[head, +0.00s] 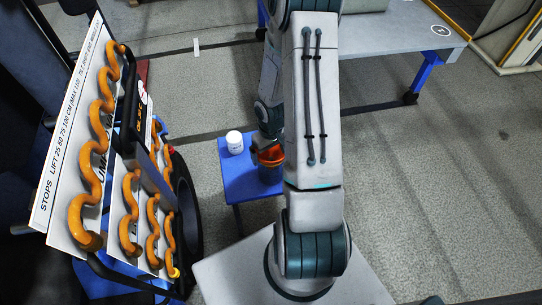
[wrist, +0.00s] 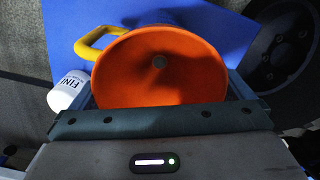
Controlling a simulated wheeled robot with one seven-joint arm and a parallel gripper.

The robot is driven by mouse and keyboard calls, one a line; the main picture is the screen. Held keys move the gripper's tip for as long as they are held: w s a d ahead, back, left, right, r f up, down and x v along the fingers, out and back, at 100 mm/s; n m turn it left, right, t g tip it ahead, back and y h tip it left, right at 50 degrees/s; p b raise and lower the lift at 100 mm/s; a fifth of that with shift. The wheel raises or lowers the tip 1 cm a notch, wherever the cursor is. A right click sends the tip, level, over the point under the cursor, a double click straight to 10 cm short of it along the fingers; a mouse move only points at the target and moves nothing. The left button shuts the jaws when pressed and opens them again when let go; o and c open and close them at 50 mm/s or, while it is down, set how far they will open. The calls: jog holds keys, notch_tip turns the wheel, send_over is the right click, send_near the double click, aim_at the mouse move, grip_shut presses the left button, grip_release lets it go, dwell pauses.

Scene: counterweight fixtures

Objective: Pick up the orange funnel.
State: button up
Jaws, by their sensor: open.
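The orange funnel (head: 270,156) sits on the small blue table (head: 240,181) in the head view, partly hidden by my arm. In the wrist view the funnel (wrist: 160,70) shows its wide round mouth from above, with a small dark hole in the middle. My gripper (wrist: 163,90) is open, with a finger at each side of the funnel's mouth. Whether the fingers touch it I cannot tell. In the head view my gripper (head: 268,145) is at the funnel, mostly hidden by my arm.
A white jar (head: 234,141) stands close left of the funnel; the jar (wrist: 68,91) is beside my left finger. A yellow loop (wrist: 98,42) lies by the funnel's rim. A rack with orange wavy tracks (head: 93,170) and a black wheel (wrist: 287,45) stand near. Floor at right is clear.

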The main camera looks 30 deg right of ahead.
jog(key=c, duration=0.6)
jog(key=shift+r, duration=0.1)
